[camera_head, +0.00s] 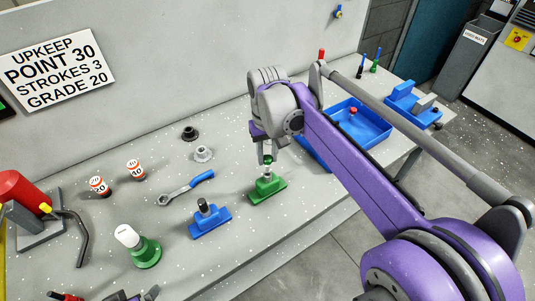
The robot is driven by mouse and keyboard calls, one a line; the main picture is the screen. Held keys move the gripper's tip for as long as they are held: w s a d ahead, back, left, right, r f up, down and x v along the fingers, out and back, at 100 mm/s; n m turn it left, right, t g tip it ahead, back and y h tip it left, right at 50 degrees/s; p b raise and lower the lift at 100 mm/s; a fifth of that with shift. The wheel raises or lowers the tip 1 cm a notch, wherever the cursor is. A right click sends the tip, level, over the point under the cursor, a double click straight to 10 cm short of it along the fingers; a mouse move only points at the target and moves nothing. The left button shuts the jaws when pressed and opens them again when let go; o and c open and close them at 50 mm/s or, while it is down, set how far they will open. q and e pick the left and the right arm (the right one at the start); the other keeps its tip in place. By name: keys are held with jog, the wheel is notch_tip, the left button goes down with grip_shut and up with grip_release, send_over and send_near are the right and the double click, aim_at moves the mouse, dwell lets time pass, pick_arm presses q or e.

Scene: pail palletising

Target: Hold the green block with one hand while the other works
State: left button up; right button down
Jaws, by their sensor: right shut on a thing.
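The green block (267,190) sits on the grey bench, with a flat base and a raised middle with a fitting on top. The finger contact is small and partly hidden by the gripper. A similar blue block (210,221) with a dark cap stands to its left, apart from it.
A blue tray (378,133) lies behind my right arm. A red machine (24,195) is at the left. A sign (55,66) reads POINT 30, STROKES 3, GRADE 20.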

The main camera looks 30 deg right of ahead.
aim_at(267, 158)
pick_arm(q)
jog(key=shift+s+f+b, duration=0.15)
jog(key=shift+f+b, duration=0.25)
jog(key=shift+f, duration=0.1)
jog(key=shift+s+f+b, duration=0.15)
jog(key=shift+f+b, duration=0.2)
jog(key=shift+f, duration=0.15)
pick_arm(e)
jog(key=shift+f, duration=1.5)
jog(key=c, duration=0.5)
grip_release()
jog(key=shift+r, duration=0.1)
pick_arm(q)
jog(key=shift+w+r+p, duration=0.15)
jog(key=shift+r+p, duration=0.3)
jog(key=shift+r, duration=0.1)
pick_arm(e)
notch_tip(267, 158, up, 11)
jog(key=shift+f, duration=0.1)
